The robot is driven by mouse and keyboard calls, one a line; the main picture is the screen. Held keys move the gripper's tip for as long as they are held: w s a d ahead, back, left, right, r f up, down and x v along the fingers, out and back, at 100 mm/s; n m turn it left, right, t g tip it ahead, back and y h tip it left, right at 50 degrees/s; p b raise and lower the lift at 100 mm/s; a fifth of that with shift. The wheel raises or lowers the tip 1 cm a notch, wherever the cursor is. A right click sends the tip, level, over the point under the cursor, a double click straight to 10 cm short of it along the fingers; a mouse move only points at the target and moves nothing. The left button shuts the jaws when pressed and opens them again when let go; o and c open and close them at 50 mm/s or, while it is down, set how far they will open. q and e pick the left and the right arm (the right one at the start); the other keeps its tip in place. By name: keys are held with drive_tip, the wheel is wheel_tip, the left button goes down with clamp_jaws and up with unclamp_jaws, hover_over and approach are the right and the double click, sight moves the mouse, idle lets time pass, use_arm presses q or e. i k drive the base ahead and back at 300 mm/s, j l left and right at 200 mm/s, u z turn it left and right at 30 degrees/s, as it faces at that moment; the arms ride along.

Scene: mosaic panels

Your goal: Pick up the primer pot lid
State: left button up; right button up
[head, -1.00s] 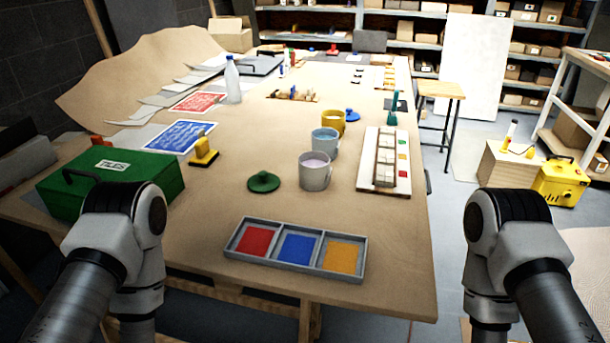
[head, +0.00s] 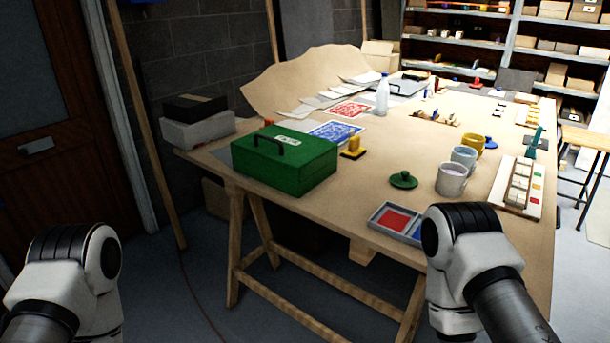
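Two knobbed lids lie on the brown table. A green lid (head: 403,180) lies left of the pale grey pot (head: 451,179). A blue lid (head: 491,142) lies beyond, beside the yellow pot (head: 473,146). A light blue pot (head: 463,158) stands between the pale and yellow pots. All three pots are open. I cannot tell from any marking which lid is the primer pot's. Both my arms show at the lower left and lower right, but their grippers are out of view. The lids lie free, with no gripper at them.
A green toolbox (head: 284,158) stands at the table's near left corner, with a yellow-handled tool (head: 354,148) beside it. My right arm partly covers the colour tray (head: 393,220) at the near edge. A trestle leg (head: 236,245) and open floor lie in front.

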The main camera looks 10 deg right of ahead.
sight(403, 180)
drive_tip(key=l, duration=0.5)
drive_tip(key=l+u, duration=0.15)
drive_tip(key=l, duration=0.35)
drive_tip(key=k+l, duration=0.1)
drive_tip(key=l, duration=0.45)
drive_tip(key=l+u, duration=0.1)
drive_tip(key=l, duration=0.4)
drive_tip(key=k+l, duration=0.1)
drive_tip(key=l, duration=0.4)
drive_tip(key=l+u, duration=0.15)
drive_tip(key=l, duration=0.35)
drive_tip(key=k+l, duration=0.15)
drive_tip(key=l, duration=0.35)
drive_tip(key=k+l+u, duration=0.1)
drive_tip(key=l, duration=0.4)
